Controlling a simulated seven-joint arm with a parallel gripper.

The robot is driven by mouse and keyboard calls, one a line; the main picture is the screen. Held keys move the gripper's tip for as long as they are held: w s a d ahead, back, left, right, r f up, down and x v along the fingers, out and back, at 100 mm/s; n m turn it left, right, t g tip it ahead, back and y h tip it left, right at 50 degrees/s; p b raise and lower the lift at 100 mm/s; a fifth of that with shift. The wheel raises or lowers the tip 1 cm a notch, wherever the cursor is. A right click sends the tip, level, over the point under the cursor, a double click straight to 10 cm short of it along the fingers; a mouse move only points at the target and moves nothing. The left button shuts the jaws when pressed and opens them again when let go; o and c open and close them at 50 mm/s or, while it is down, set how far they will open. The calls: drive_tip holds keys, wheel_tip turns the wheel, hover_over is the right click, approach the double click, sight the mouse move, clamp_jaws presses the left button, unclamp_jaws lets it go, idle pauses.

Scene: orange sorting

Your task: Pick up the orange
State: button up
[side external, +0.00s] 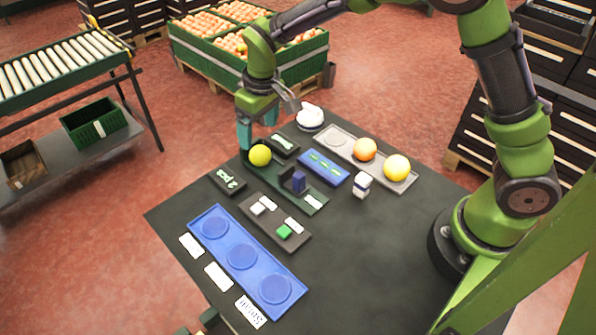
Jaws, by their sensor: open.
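My gripper (258,138) is open, with its teal fingers pointing down at the far left side of the dark table. A yellow-green round fruit (260,155) sits just below and in front of the fingers, at the far end of a dark green tray (275,178). I cannot tell whether the fingers touch it or reach around it. An orange fruit (365,149) lies on a long grey tray (408,184) to the right, apart from my gripper. A larger yellow fruit (397,168) lies beside it on the same tray.
A blue tray (268,262) with several round recesses lies at the front left, beside white label cards (218,276). The table's right front is clear.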

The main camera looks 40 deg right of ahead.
sight(260, 148)
wheel_tip(260, 148, down, 6)
drive_tip(key=shift+w+r, duration=0.1)
drive_tip(key=shift+w+f, duration=0.15)
drive_tip(key=shift+f, duration=0.5)
drive_tip(key=shift+c, duration=0.5)
